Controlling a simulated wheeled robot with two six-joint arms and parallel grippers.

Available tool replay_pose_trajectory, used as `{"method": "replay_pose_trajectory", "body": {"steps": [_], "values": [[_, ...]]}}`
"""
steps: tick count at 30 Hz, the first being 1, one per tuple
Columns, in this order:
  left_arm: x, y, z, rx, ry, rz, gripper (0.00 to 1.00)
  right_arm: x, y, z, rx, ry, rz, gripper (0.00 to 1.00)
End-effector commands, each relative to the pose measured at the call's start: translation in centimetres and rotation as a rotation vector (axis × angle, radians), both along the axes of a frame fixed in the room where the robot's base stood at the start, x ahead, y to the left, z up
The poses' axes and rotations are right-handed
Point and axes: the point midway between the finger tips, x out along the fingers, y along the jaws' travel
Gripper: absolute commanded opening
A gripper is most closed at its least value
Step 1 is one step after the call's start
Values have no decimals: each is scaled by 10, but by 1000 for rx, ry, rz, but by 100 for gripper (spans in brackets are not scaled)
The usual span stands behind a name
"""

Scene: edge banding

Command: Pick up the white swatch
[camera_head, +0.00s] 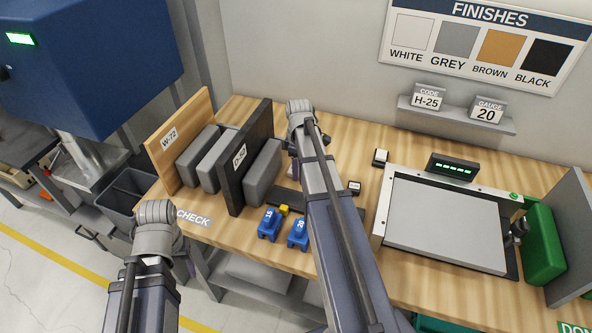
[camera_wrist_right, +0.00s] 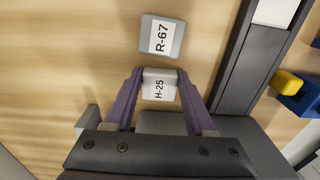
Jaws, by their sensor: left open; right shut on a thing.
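The white swatch (camera_wrist_right: 159,85), labelled H-25, sits between the two purple fingers of my right gripper (camera_wrist_right: 160,76) in the right wrist view. The gripper is shut on its sides. A grey swatch (camera_wrist_right: 162,38) labelled R-67 lies flat on the wooden bench just past the fingertips, apart from the held one. In the head view my right arm reaches over the bench and hides most of its gripper. My left arm shows at the lower left, but its jaws are hidden.
Upright boards labelled W-72 (camera_head: 170,140) and D-52 (camera_head: 246,160) stand left of my right arm with grey blocks between them. Blue pieces (camera_head: 268,224) marked 15 and 20 stand at the front edge. A framed grey panel (camera_head: 447,222) lies right. A shelf sign (camera_head: 427,101) reads H-25.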

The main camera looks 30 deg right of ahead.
Motion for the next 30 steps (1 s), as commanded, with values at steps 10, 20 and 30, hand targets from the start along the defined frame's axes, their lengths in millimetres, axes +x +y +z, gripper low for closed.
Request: {"method": "replay_pose_trajectory", "body": {"steps": [10, 20, 30], "values": [[0, 0, 20, 0, 0, 0, 60, 0, 0, 20, 0, 0, 0, 2], [0, 0, 70, 0, 0, -1, 60, 0, 0, 70, 0, 0, 0, 2], [0, 0, 101, 0, 0, -2, 60, 0, 0, 101, 0, 0, 0, 2]]}}
